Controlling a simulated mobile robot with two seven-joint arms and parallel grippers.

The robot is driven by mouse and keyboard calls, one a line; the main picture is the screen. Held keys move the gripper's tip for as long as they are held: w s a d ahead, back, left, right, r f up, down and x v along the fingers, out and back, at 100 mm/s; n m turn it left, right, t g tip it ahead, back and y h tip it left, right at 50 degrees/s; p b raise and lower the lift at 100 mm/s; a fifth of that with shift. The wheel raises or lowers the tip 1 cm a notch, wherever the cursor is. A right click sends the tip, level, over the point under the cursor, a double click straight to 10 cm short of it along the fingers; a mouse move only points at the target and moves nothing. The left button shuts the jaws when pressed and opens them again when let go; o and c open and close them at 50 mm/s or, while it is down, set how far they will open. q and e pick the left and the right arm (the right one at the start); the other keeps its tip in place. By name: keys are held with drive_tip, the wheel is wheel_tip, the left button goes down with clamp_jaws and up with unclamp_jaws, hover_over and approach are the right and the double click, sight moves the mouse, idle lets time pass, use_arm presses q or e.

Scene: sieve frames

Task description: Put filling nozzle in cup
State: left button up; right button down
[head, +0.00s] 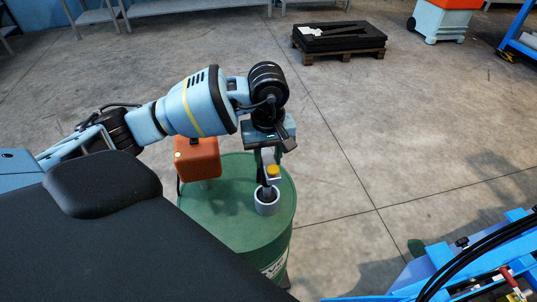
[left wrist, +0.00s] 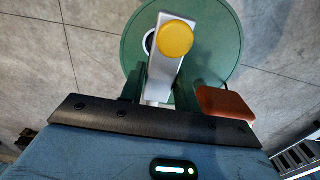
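The filling nozzle (left wrist: 165,75) is a grey block with a round yellow cap. It also shows in the head view (head: 272,178), upright over the grey cup (head: 268,208). The cup stands on top of the green drum (head: 232,178). The nozzle's lower end overlaps the cup's dark mouth; I cannot tell how deep it sits. In the left wrist view, the cup's rim (left wrist: 149,42) is mostly hidden behind the nozzle. My left gripper (head: 267,160) points down above the drum, its fingers on either side of the nozzle, shut on it. My right gripper is out of view.
An orange box (head: 197,158) sits on the drum left of the cup. A pallet with black foam (head: 340,40) lies on the floor at the back. Blue frames with black hoses (head: 470,262) fill the lower right.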

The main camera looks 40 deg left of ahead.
use_arm(q)
drive_tip(key=o, duration=0.4)
wheel_tip(320, 180, up, 13)
drive_tip(key=shift+r+p, duration=0.15)
drive_tip(key=shift+p, duration=0.4)
